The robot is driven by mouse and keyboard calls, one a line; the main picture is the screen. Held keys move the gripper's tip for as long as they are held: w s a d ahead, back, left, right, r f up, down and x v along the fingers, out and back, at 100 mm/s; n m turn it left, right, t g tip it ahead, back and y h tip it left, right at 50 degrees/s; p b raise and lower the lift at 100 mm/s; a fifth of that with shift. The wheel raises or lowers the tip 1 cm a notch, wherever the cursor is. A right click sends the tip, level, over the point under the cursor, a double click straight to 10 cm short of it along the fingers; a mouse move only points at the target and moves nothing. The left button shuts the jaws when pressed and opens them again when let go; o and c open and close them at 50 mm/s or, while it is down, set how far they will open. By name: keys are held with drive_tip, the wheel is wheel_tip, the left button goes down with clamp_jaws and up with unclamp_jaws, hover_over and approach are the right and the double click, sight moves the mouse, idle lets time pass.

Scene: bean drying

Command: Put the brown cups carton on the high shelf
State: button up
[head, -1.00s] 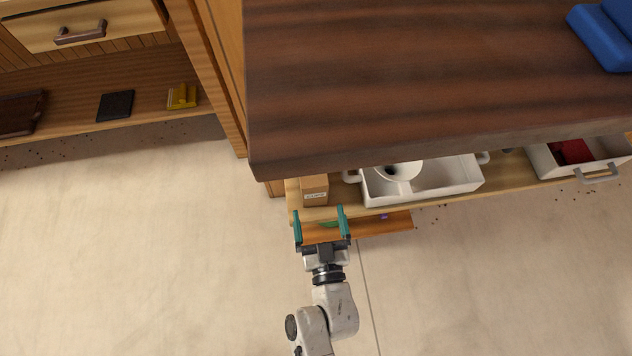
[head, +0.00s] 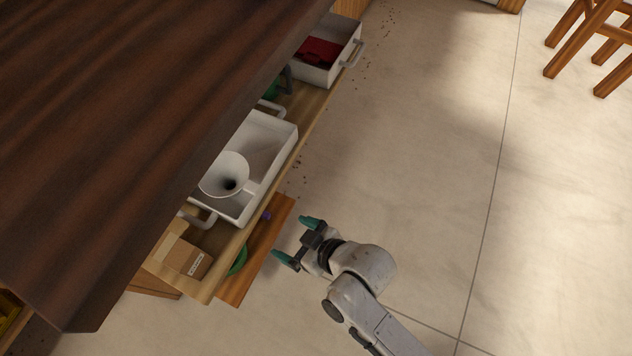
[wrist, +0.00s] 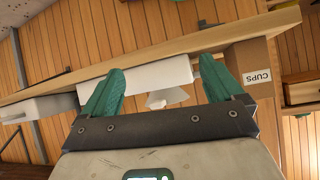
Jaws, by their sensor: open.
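The brown cups carton (head: 182,257) stands on a light wood shelf (head: 206,289), near its lower-left end in the head view. In the wrist view the carton (wrist: 257,78) is at the right, with its CUPS label showing, partly behind the right finger. My gripper (head: 294,241) is open and empty, to the right of the carton and apart from it, out past the shelf edge. Its teal fingers (wrist: 160,72) also show in the wrist view with nothing held between them. I cannot tell which surface is the high shelf.
A white tray (head: 277,150) with a white funnel (head: 222,176) stands beside the carton. A white bin (head: 345,62) holding red cloth is farther along. A dark wood top (head: 130,110) overhangs the shelf. A lower board (head: 264,243) juts out below.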

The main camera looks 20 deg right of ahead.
drive_tip(key=s+d+r+m+g+h, duration=0.1)
drive_tip(key=s+d+m+g+h, duration=0.1)
drive_tip(key=d, duration=0.6)
drive_tip(key=s+d+m+g+h, duration=0.1)
drive_tip(key=s+d+m+h, duration=0.15)
drive_tip(key=d, duration=0.55)
drive_tip(key=s+d+r+m+g+h, duration=0.3)
drive_tip(key=s+d+g, duration=0.1)
drive_tip(key=s+d, duration=0.5)
drive_tip(key=shift+s+d+r, duration=0.35)
drive_tip(key=shift+s+d, duration=0.05)
drive_tip(key=shift+s, duration=0.4)
drive_tip(key=shift+m, duration=0.25)
